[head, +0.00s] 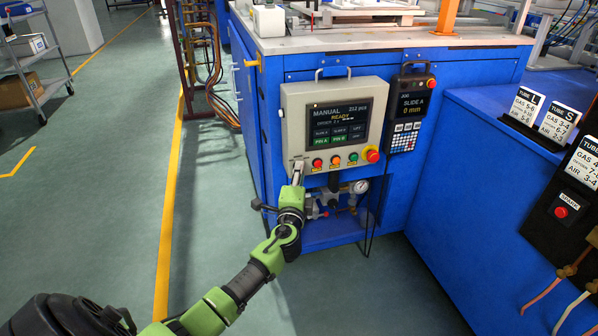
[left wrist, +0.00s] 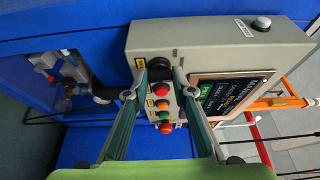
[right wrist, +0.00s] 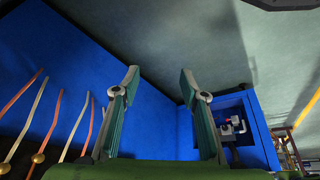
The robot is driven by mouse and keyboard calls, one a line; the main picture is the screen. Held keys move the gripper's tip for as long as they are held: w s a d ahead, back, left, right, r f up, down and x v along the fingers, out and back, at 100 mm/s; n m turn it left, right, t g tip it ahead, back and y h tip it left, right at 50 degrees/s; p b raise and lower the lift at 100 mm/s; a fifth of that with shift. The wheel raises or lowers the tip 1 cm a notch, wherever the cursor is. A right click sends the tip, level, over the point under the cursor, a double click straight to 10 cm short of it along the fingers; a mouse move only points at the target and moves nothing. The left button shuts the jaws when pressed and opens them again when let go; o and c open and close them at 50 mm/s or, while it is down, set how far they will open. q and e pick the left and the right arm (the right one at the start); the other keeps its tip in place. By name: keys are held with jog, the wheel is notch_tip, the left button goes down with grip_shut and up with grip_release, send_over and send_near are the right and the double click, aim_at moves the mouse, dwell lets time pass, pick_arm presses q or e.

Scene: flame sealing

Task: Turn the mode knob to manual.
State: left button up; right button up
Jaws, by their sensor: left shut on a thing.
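The grey control panel (head: 293,112) is on the front of the blue machine. My left gripper (head: 298,165) is at the panel's lower left corner and covers the mode knob in the head view. In the left wrist view the black mode knob (left wrist: 158,64) sits between the fingertips of my left gripper (left wrist: 159,73), which is shut on it. The knob's pointer direction cannot be made out. My right gripper (right wrist: 160,78) is open and empty, away from the panel.
Several coloured buttons and a red emergency stop (head: 372,154) lie right of the knob. A jog pendant (head: 408,108) hangs right of the panel. A pressure gauge (head: 360,187) and valves are below. Burner hoses (right wrist: 50,125) show beside my right gripper.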

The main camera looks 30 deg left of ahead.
pick_arm(q)
jog(key=shift+d, duration=0.1)
pick_arm(e)
jog(key=shift+s+d+f+g, duration=0.15)
jog(key=shift+s+d+g, duration=0.1)
jog(key=shift+s, duration=0.35)
jog(key=shift+s+d+f+g, duration=0.1)
jog(key=shift+s+g, duration=0.15)
jog(key=shift+s, duration=0.3)
pick_arm(q)
jog(key=o, duration=1.1)
jog(key=shift+s, duration=0.1)
jog(key=v, duration=1.1)
jog(key=shift+s+d, duration=0.2)
jog(key=shift+s, duration=0.15)
